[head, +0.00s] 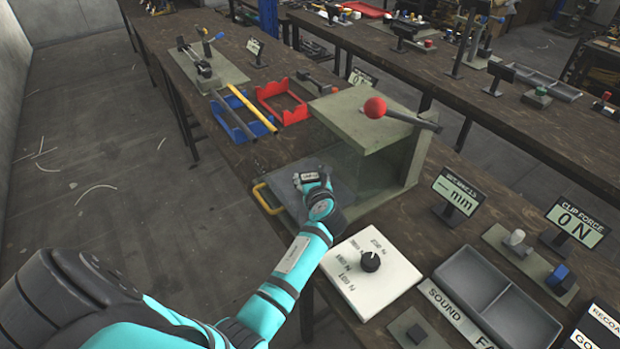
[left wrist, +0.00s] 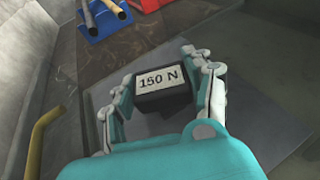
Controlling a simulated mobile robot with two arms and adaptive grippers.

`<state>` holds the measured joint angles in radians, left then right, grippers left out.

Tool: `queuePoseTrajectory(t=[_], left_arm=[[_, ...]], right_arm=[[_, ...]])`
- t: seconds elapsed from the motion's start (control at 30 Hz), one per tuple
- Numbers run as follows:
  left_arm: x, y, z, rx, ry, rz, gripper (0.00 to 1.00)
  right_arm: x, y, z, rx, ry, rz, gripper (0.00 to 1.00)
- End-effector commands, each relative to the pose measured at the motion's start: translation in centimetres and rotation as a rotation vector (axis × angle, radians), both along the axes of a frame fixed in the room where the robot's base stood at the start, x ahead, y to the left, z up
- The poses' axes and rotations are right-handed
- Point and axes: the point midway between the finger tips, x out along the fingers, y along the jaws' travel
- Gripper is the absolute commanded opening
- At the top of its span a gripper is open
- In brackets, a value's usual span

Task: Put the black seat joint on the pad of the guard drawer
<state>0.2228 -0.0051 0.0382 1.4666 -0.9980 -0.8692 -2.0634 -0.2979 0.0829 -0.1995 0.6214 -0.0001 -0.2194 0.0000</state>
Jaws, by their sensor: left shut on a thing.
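My left gripper (head: 309,181) is shut on a black block (left wrist: 163,97) with a white "150 N" label, which faces the wrist camera. One finger is on each side of the block. The gripper is over the grey plate of the guard drawer (head: 281,186), which sticks out from the guard housing (head: 362,125). The drawer plate also lies below the block in the left wrist view (left wrist: 245,125). I cannot tell whether the block touches it. The yellow drawer handle (head: 263,199) is left of the gripper. My right gripper is not in view.
A lever with a red ball (head: 375,107) tops the housing. A white dial panel (head: 370,275) lies nearer me. Blue (head: 240,122) and red (head: 283,102) bins stand behind the drawer.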

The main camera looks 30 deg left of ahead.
Motion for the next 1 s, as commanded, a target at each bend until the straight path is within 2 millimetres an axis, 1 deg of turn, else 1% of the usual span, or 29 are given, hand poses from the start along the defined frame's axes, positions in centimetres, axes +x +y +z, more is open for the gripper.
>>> queuePoseTrajectory(t=[0.13,0.27,0.3,0.47,0.73,0.83,0.97,1.0], left_arm=[[0.0,0.0,0.1,0.0,-0.001,0.0,0.2],[0.0,0.1,-0.3,0.001,0.001,0.001,0.2],[0.0,0.0,-0.4,0.002,0.002,0.0,0.53],[0.0,0.0,-0.3,0.001,0.001,0.001,0.74],[0.0,0.0,-0.2,0.0,0.0,0.0,0.75],[-0.1,-0.1,0.3,-0.002,-0.002,0.001,0.75],[-1.4,-1.5,0.8,0.0,0.0,-0.002,0.75],[-2.0,-2.0,1.1,-0.002,0.0,-0.001,0.75]], right_arm=[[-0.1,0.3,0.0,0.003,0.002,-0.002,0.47],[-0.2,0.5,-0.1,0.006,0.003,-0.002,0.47],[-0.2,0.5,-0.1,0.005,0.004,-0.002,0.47],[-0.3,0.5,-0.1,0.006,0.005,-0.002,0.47],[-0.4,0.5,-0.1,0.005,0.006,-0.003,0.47],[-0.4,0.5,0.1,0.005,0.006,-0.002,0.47],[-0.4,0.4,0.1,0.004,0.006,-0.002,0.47],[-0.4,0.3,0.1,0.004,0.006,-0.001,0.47]])
